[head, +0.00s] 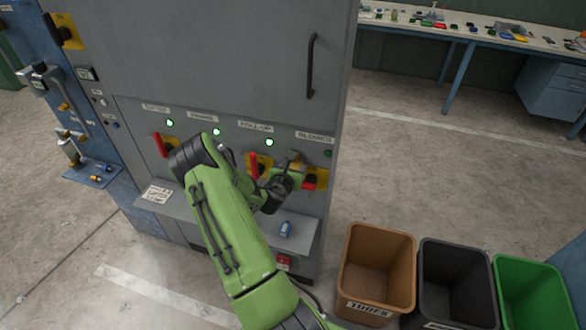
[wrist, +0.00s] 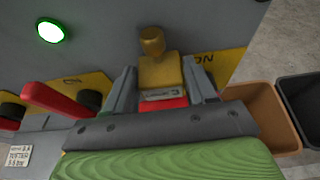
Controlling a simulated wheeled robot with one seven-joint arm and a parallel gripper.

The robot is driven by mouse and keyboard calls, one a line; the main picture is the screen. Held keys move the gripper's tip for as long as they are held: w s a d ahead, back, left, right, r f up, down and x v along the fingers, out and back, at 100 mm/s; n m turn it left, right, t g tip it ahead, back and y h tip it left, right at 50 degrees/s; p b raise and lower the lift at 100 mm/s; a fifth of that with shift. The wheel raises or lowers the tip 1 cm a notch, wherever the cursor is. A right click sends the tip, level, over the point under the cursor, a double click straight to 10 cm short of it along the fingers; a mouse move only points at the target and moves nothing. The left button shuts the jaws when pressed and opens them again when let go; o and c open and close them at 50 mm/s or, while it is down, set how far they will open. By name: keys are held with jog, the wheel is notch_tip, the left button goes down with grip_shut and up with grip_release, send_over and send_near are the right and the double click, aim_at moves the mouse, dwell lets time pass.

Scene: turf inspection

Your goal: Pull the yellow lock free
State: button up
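The yellow lock (wrist: 162,72) is a small brass-yellow block with a rounded knob on top and a pale label on its front. It sits at the red handle of the rightmost switch, under the BLOWER label, on the grey cabinet. In the head view the lock (head: 297,160) is partly hidden by my gripper (head: 290,178). In the wrist view the fingers of my gripper (wrist: 162,88) stand on both sides of the lock, very close to it. I cannot tell whether they press on it. A red part (wrist: 163,103) shows just below the lock.
Other red switch handles stand to the left, one close beside my gripper (head: 254,166). Three green lamps are lit; the BLOWER lamp (head: 327,153) is dark. A blue object (head: 285,229) lies on the ledge below. Brown (head: 348,268), black and green bins stand at right.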

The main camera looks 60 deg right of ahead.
jog(key=c, duration=0.5)
jog(key=shift+s+a+b, duration=0.15)
jog(key=shift+a+b, duration=0.35)
jog(key=shift+a, duration=0.45)
jog(key=shift+s+a+b, duration=0.15)
jog(key=shift+a+b, duration=0.3)
jog(key=shift+a, duration=0.5)
jog(key=shift+s+a+b, duration=0.2)
jog(key=shift+a+b, duration=0.65)
jog(key=shift+a, duration=0.4)
jog(key=shift+s+a+b, duration=0.2)
jog(key=shift+a+b, duration=0.6)
jog(key=shift+a, duration=0.45)
